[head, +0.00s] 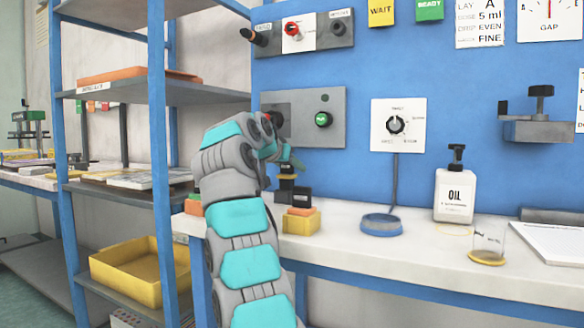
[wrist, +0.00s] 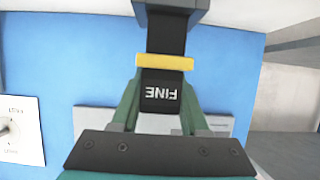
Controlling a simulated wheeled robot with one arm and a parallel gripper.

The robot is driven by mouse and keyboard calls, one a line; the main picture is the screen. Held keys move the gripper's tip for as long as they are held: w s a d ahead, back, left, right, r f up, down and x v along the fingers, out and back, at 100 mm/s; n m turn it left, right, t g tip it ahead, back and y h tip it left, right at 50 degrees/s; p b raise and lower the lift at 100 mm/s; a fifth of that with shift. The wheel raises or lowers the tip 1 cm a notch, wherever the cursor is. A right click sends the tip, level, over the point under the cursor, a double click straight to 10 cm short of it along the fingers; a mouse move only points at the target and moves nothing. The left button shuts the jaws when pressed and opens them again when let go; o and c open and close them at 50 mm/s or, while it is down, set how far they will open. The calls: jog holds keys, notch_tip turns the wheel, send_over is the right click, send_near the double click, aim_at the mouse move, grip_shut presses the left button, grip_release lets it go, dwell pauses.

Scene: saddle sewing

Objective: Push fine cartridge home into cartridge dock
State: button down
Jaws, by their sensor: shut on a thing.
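The fine cartridge (wrist: 160,92) is black, with white lettering FINE upside down in the wrist view and a yellow band across it. My gripper (wrist: 159,108) is shut on it, with a green finger on each side. Beyond the band, the cartridge's black body reaches a grey-blue block (wrist: 171,11) at the top edge, which looks like the cartridge dock. How deep it sits there cannot be told. In the head view my gripper (head: 288,163) is over the bench's left end, with the cartridge (head: 287,184) upright below it; the dock is not clear there.
A yellow block with an orange top (head: 300,221) stands close by on the white bench (head: 340,243). A blue round pad (head: 381,224), an oil bottle (head: 455,190) and a glass beaker (head: 488,244) stand farther right. A shelf rack (head: 160,130) is left of my arm.

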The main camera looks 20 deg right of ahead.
aim_at(286, 173)
jog(key=shift+f+b, duration=1.45)
jog(key=shift+f, duration=0.1)
jog(key=shift+c, duration=1.7)
grip_release()
jog(key=shift+s+r, duration=0.1)
jog(key=v, duration=0.7)
jog(key=shift+s+a+r, duration=0.1)
jog(key=shift+s+a, duration=0.05)
jog(key=shift+a, duration=0.2)
